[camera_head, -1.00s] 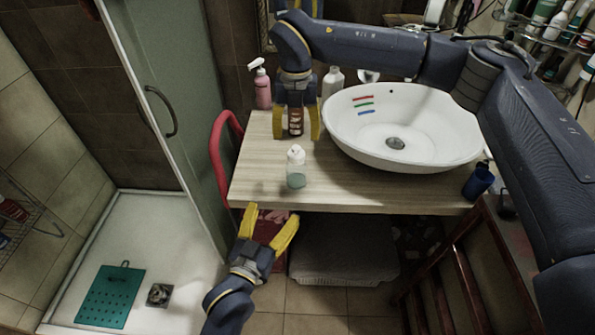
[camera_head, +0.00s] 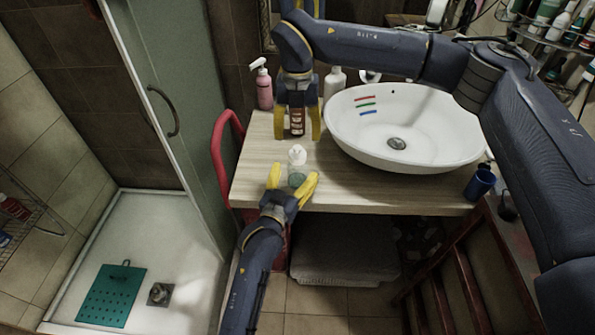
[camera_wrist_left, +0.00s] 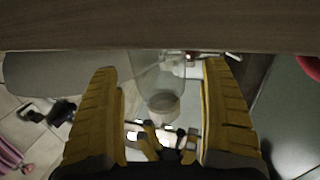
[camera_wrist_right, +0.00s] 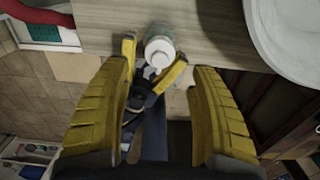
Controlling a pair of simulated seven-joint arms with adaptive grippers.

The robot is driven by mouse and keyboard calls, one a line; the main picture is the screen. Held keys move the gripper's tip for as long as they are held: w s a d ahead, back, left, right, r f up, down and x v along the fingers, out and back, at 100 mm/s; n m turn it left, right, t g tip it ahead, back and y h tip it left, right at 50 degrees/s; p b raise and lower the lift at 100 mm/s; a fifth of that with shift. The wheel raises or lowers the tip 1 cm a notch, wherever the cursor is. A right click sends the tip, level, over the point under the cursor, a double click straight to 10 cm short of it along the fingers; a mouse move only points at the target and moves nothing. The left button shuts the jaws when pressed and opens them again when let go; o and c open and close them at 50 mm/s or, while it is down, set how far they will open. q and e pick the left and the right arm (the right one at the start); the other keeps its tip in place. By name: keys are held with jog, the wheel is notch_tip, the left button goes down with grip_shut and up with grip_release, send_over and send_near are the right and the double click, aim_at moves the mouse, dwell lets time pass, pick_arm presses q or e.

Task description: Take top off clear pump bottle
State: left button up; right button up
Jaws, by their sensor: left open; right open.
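The clear pump bottle (camera_head: 298,157), with a white top and pale green contents, stands upright near the counter's front edge. In the left wrist view the see-through bottle (camera_wrist_left: 158,75) shows between my left fingers. My left gripper (camera_head: 293,177) is open around its lower part, and I cannot tell if the fingers touch it. My right gripper (camera_head: 298,138) is open and empty, pointing down behind and above the bottle. In the right wrist view the bottle's white top (camera_wrist_right: 158,50) lies ahead between the right fingers, with the left fingers on both sides of it.
A pink pump bottle (camera_head: 264,90), a white bottle (camera_head: 334,80) and a reddish bottle (camera_head: 297,122) stand at the back. A red curved rail (camera_head: 219,150) is at left.

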aim_at(297, 147)
pick_arm(q)
jog(key=shift+x, duration=1)
grip_shut()
pick_arm(e)
jog(key=m, duration=2.2)
jog(key=shift+m, duration=0.3)
jog(key=shift+f, duration=4)
